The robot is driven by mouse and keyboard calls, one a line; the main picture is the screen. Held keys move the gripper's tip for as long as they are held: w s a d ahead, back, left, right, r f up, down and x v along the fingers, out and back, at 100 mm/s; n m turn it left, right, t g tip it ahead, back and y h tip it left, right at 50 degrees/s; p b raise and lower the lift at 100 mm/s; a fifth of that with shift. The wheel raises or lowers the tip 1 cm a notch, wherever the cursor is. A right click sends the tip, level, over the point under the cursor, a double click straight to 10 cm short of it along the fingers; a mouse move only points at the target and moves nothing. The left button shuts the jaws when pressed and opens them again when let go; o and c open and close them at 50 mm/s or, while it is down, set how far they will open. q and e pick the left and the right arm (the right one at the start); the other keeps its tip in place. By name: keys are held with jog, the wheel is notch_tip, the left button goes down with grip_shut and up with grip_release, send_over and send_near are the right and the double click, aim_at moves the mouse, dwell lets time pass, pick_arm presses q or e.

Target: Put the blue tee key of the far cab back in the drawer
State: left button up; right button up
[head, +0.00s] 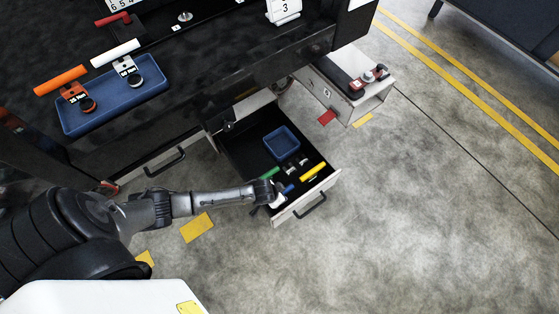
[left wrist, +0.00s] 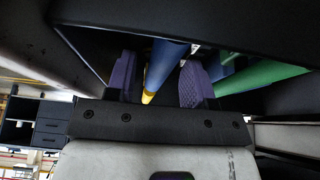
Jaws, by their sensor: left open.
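The blue tee key (head: 289,188) is low in the front part of the open drawer (head: 240,152), beside the drawer front. My left gripper (head: 274,191) is over that corner of the drawer and hides part of the key. In the left wrist view the blue bar (left wrist: 168,62) of the key runs between my two open fingers (left wrist: 158,88), with a visible gap at the right finger. I cannot tell whether it rests on the drawer floor. My right gripper is not in view.
The drawer also holds a green key (head: 270,173), a yellow key (head: 313,172) and a small blue tray (head: 281,143). A blue tray (head: 113,110) on the trolley top carries an orange key (head: 61,80) and a white key (head: 115,53).

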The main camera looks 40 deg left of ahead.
pick_arm(q)
jog(key=p+v, duration=0.6)
jog(key=v, duration=0.4)
jog(key=shift+s+r, duration=0.1)
jog(key=s+d+r, duration=0.5)
jog(key=d+r, duration=0.1)
jog(key=r, duration=0.3)
jog(key=s+a+r+g, duration=0.1)
jog(key=s+a+r, duration=0.1)
jog(key=s+r, duration=0.6)
notch_tip(320, 180, up, 4)
jog(key=shift+a+f, duration=0.2)
